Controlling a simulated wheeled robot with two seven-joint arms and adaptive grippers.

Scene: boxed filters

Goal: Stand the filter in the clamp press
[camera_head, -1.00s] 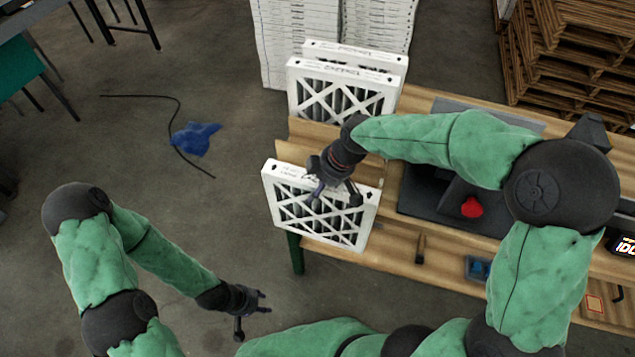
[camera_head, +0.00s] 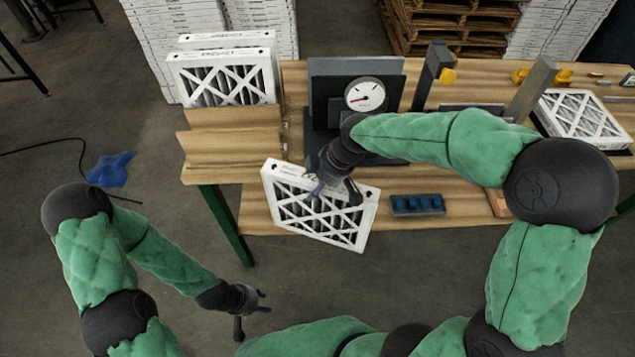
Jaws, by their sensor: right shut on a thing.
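A white-framed filter (camera_head: 318,218) with a crossed lattice face hangs in front of the table's near edge, slightly tilted. My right gripper (camera_head: 336,194) is shut on its top edge. The clamp press (camera_head: 325,70) is dark grey with a round white dial gauge (camera_head: 365,94). It stands on the table behind the held filter, and my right wrist and forearm hide part of its base. The filter is apart from the press. My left gripper (camera_head: 256,312) is open and empty, low in front of the table.
A wooden rack (camera_head: 230,150) at the table's left end holds more filters (camera_head: 225,85). A tray of blue pieces (camera_head: 417,205) lies at the front edge. Grey posts (camera_head: 530,88) and another filter (camera_head: 583,118) are at the right. A blue cloth (camera_head: 111,169) and cable lie on the floor.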

